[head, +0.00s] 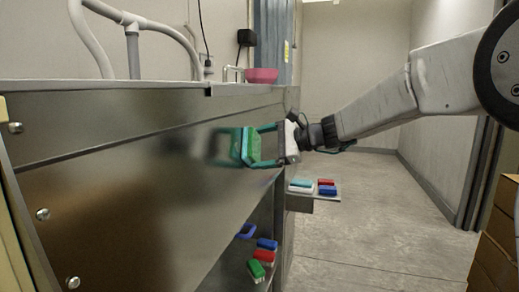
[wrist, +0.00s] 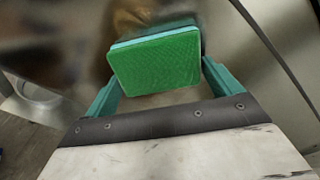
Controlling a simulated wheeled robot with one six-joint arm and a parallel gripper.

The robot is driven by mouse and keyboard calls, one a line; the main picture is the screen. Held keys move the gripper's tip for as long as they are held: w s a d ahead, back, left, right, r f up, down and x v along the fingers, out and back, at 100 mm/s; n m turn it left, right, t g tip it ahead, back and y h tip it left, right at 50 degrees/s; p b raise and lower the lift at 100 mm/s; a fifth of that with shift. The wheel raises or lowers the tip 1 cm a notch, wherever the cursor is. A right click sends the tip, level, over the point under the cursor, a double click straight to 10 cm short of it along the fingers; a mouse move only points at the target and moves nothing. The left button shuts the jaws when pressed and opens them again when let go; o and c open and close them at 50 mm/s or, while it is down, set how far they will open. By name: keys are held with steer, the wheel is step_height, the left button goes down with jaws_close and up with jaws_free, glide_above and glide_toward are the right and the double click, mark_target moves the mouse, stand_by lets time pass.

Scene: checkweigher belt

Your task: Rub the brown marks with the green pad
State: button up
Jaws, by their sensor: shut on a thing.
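My gripper (head: 262,146) is shut on the green pad (head: 253,147), a flat block with a green face and a light blue layer. The pad is beside the upright metal panel (head: 150,150); I cannot tell whether it touches. In the wrist view the pad (wrist: 158,60) sits between the two teal fingers of my gripper (wrist: 160,80). A brownish patch (wrist: 100,62) shows on the metal around and behind the pad. In the head view faint brown marks (head: 178,140) show on the panel left of the pad, blurred with reflections.
A small shelf (head: 332,196) behind the gripper carries several coloured blocks. More blocks, red (head: 264,256) and green (head: 256,270), lie in the lower opening. A pink bowl (head: 261,75) stands on the counter top. Bolts (head: 42,214) stick out at the panel's left.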

mark_target(253, 152)
steer(key=shift+w+d, duration=1.1)
steer(key=shift+w, duration=2)
steer(key=shift+s+a+f, duration=0.1)
steer(key=shift+s+a, duration=0.55)
steer(key=shift+s, duration=1.05)
steer(key=shift+s+a+r, duration=0.1)
steer(key=shift+s+a, duration=0.5)
steer(key=shift+s, duration=1.05)
steer(key=shift+s+a+f, duration=0.1)
steer(key=shift+s+a, duration=0.55)
steer(key=shift+s, duration=1.05)
steer(key=shift+s+a, duration=0.25)
steer(key=shift+s, duration=0.5)
steer(key=shift+s+a, duration=0.25)
steer(key=shift+s, duration=0.5)
steer(key=shift+d, duration=0.1)
steer(key=shift+v, duration=3)
